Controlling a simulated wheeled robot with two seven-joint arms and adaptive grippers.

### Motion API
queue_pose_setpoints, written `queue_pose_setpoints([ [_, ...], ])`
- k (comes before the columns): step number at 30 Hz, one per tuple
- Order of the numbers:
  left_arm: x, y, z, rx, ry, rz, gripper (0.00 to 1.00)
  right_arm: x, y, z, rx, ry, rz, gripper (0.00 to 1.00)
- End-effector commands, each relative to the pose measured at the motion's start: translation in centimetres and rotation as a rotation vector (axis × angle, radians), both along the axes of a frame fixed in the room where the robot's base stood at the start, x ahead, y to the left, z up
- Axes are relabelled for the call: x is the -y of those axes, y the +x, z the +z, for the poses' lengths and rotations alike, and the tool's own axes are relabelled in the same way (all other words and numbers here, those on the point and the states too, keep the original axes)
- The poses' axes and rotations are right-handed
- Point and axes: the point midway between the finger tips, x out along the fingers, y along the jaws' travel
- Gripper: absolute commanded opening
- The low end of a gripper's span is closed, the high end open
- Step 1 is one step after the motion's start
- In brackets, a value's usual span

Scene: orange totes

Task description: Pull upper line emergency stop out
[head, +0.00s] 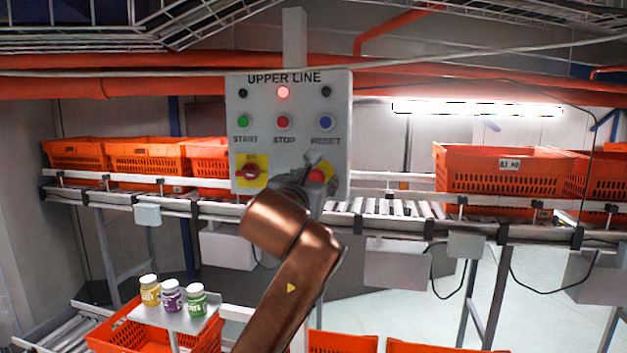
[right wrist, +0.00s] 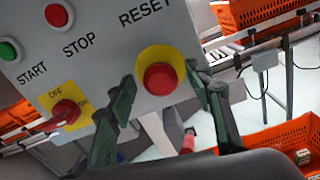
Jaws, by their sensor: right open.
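The upper line control panel (head: 290,150) hangs in the middle of the head view, with a lit red lamp at its top. The red emergency stop button (head: 317,175) sits at the panel's lower right, partly hidden by my right gripper (head: 314,172). In the right wrist view, the emergency stop (right wrist: 160,78) is a red mushroom head on a yellow ring. My right gripper's dark green fingers (right wrist: 162,98) are open, one on each side of the button. I cannot tell whether they touch it. My left gripper is not in view.
Green start (head: 243,122), red stop (head: 282,122) and blue reset (head: 326,122) buttons sit above. A red rotary switch (head: 248,171) is left of the emergency stop. Orange totes (head: 505,172) line the conveyor behind. Three jars (head: 172,296) stand on a small shelf at lower left.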

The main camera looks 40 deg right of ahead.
Motion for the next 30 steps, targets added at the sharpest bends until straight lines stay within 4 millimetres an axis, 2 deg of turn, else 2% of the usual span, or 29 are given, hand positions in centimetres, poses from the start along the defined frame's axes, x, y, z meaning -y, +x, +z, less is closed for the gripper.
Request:
queue_pose_setpoints([
  [4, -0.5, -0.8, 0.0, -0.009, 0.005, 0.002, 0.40, -0.2, -0.1, 0.0, 0.001, -0.001, 0.001, 0.47],
  [8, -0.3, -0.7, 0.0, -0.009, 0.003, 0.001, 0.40, -1.1, -0.9, 0.1, 0.001, -0.001, 0.002, 0.47],
  [21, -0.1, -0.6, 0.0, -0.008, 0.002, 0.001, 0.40, -7.4, -6.5, 0.0, 0.001, 0.000, 0.003, 0.47],
  [30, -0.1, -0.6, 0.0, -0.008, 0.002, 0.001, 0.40, -8.8, -7.9, -0.1, -0.001, 0.001, -0.001, 0.47],
])
